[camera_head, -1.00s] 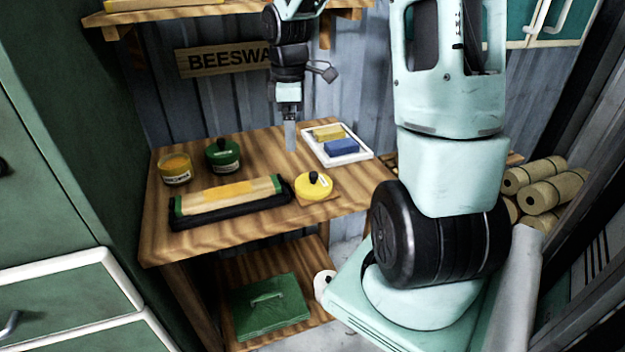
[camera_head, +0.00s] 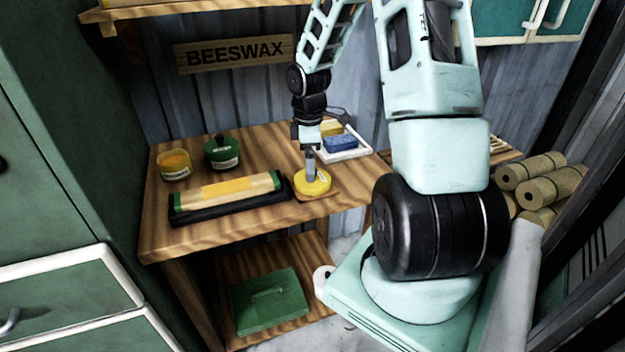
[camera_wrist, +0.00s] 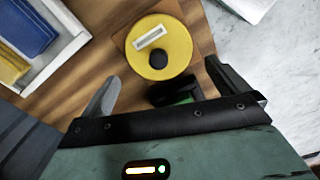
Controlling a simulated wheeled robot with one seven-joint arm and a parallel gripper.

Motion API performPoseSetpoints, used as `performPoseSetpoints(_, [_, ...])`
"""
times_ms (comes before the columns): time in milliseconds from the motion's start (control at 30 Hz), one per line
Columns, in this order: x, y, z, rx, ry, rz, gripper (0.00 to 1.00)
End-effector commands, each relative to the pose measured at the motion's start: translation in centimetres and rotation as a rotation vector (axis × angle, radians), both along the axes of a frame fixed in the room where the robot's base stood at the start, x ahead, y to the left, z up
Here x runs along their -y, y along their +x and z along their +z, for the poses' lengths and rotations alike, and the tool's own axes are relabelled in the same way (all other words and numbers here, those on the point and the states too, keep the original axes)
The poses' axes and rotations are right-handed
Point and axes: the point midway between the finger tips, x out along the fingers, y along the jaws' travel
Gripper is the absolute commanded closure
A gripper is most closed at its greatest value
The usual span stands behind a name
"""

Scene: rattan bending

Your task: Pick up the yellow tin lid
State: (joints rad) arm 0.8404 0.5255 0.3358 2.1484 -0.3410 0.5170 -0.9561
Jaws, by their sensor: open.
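The yellow tin lid (camera_head: 313,182) is round with a black knob and sits on a small wooden square (camera_head: 327,194) near the table's front right. In the wrist view the yellow lid (camera_wrist: 152,38) shows a white label and the black knob, just beyond my fingertips. My gripper (camera_head: 310,170) points down over the lid in the head view and hides its knob there. In the wrist view my gripper (camera_wrist: 160,78) has its fingers spread apart with nothing between them. Whether a finger touches the lid cannot be told.
A long yellow block with green ends (camera_head: 228,191) lies on a black base left of the lid. A green tin (camera_head: 222,153) and an open yellow tin (camera_head: 174,165) stand behind it. A white tray (camera_head: 362,154) with blue and yellow blocks is behind right. The table's front left is clear.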

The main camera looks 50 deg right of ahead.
Motion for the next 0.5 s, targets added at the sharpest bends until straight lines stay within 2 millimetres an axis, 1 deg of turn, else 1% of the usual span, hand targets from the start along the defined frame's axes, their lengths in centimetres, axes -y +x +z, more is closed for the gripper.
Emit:
performPoseSetpoints(133, [0.2,-0.3,-1.5,-0.004,0.003,-0.002,0.0])
performPoseSetpoints(300, [0.4,-0.5,-4.1,-0.003,0.002,0.001,0.0])
performPoseSetpoints(400, [0.4,-0.5,-5.0,-0.003,0.002,-0.001,0.0])
performPoseSetpoints(500, [0.4,-0.5,-5.2,-0.001,0.001,-0.001,0.0])
